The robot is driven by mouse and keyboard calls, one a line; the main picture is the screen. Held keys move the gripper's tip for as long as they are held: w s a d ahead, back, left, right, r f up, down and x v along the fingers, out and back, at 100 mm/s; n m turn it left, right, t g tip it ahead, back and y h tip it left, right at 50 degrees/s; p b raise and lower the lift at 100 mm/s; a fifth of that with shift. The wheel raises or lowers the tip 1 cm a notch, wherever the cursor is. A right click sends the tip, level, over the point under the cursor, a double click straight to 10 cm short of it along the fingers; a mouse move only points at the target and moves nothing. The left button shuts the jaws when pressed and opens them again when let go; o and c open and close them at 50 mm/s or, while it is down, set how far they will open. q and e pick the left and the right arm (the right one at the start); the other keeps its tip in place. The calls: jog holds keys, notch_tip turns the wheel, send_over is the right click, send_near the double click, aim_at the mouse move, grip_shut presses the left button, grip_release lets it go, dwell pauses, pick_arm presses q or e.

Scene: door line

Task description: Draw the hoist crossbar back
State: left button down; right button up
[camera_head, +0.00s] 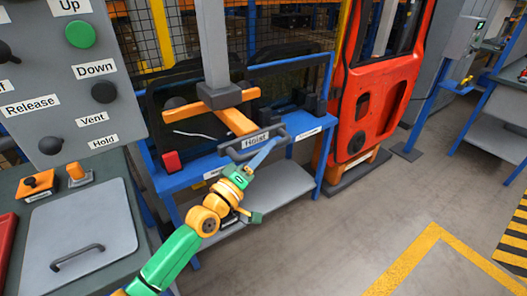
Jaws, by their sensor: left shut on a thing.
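The hoist crossbar (238,151) is a dark grey bar with a white "Hoist" label. It sits at the near end of an orange beam (237,121) that hangs from a grey vertical column (212,50). My left arm, green and orange, reaches in from the bottom left. My left gripper (266,150) is shut on the crossbar, right of and below the label. The fingertips are small here and partly hard to make out. My right gripper is not in view.
A blue rack (327,92) with dark glass panes stands behind the hoist. A red-orange door (372,100) stands right of it. A grey button panel (70,70) fills the upper left, above a bench with a grey lid (80,235).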

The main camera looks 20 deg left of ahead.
pick_arm(q)
jog(key=c, duration=0.7)
grip_release()
jog(key=shift+d+r, duration=0.1)
jog(key=shift+d, duration=0.05)
jog(key=shift+s+a+f, duration=0.2)
jog(key=shift+s+a, duration=0.05)
jog(key=shift+s, duration=0.1)
jog(key=b+v, duration=0.1)
jog(key=v, duration=0.5)
jog(key=shift+s, duration=0.15)
